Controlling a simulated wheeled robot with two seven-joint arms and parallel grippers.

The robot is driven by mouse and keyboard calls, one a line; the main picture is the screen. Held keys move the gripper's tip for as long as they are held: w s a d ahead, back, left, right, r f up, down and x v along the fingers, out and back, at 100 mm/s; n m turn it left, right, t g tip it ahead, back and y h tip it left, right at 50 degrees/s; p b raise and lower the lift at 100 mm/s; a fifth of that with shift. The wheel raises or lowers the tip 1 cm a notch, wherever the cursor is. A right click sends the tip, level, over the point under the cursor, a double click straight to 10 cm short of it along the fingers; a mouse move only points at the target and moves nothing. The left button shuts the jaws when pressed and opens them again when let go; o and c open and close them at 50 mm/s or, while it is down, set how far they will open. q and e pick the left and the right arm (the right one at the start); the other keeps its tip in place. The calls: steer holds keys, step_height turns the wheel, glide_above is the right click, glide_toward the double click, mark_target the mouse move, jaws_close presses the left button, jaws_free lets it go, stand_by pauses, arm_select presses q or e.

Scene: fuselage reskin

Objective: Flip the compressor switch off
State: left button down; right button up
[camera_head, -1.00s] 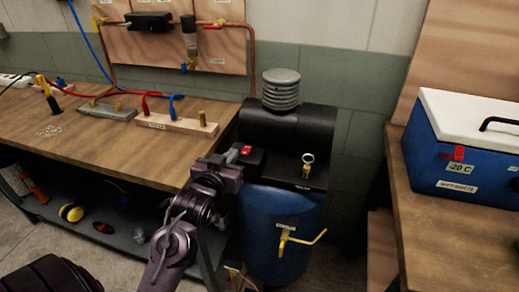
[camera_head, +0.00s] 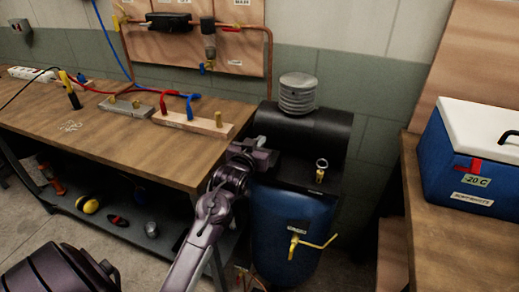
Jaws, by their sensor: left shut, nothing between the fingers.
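The compressor has a blue tank (camera_head: 287,222), a black motor housing (camera_head: 318,130) and a ribbed grey cap (camera_head: 298,93) on top. It stands on the floor between the bench and the cooler's table. My left gripper (camera_head: 262,153) is shut and empty at the left side of the compressor's top, by the bench's corner. The red compressor switch is hidden behind my gripper, so its position and any contact cannot be seen. A gauge (camera_head: 321,166) and a brass valve (camera_head: 295,242) show on the compressor. My right gripper is out of view.
A wooden bench (camera_head: 120,150) at left carries a hose rack (camera_head: 195,124), a power strip (camera_head: 32,73) and hoses. A blue cooler (camera_head: 465,165) with a white lid stands on the right table. Ear muffs (camera_head: 90,205) lie on the lower shelf.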

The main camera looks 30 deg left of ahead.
arm_select(q)
steer(key=shift+f, duration=1.65)
steer(key=shift+r, duration=0.1)
steer(key=shift+w+f+g+p, duration=0.1)
steer(key=shift+f+g+p, duration=0.25)
steer(key=shift+p, duration=0.7)
steer(key=shift+r, duration=0.35)
steer(key=r+p, duration=0.3)
steer(key=p, duration=0.1)
steer(key=shift+w+a+r, duration=0.1)
steer(key=shift+w+r, duration=0.2)
steer(key=shift+r, duration=0.1)
steer(key=r+b+v, duration=0.1)
steer(key=b+v, duration=0.1)
steer(key=v, duration=0.8)
steer(key=shift+r, duration=0.35)
